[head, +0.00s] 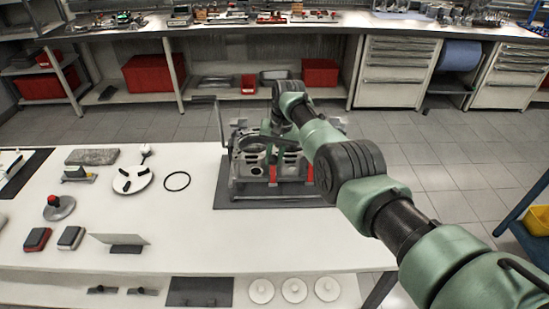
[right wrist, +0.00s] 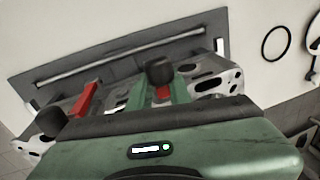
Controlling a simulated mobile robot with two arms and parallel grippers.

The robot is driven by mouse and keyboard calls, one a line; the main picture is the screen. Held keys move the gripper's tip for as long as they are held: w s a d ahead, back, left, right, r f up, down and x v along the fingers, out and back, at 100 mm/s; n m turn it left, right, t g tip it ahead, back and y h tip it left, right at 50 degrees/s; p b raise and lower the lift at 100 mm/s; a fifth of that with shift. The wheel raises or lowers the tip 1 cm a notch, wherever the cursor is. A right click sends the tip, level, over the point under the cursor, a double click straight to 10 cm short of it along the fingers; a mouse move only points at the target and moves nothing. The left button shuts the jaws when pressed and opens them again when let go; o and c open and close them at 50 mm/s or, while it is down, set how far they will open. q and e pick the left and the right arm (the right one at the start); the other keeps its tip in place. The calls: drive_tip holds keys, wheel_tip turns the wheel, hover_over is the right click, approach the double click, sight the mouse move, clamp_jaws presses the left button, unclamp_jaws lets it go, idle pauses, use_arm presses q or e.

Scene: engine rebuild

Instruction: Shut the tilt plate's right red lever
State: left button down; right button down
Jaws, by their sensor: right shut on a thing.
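A grey metal engine block (head: 250,160) sits in the tilt plate's frame (head: 233,185) on a dark mat. Two red levers show low on its near side, a left one (head: 272,174) and a right one (head: 310,172). My right gripper (right wrist: 165,88) has its green fingers closed around a red piece (right wrist: 163,92), which looks like one of the levers. The other red lever (right wrist: 85,98) stands free to its left in the right wrist view. In the head view my right arm covers part of the block and the fingertips are mostly hidden. My left gripper is out of view.
A black ring (head: 177,181), a white disc (head: 132,179) and several small tools lie on the white table (head: 180,215) to the left. A crank handle (head: 219,122) rises beside the block. A workbench (head: 250,23) with red bins stands behind.

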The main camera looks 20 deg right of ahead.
drive_tip(key=shift+w+a+r, duration=0.2)
drive_tip(key=shift+a, duration=0.1)
drive_tip(key=c, duration=1.3)
unclamp_jaws()
drive_tip(key=shift+a+f, duration=0.15)
drive_tip(key=shift+d+r, duration=0.25)
drive_tip(key=r, duration=0.7)
drive_tip(key=shift+s+d+r, duration=0.1)
drive_tip(key=shift+s+d, duration=0.25)
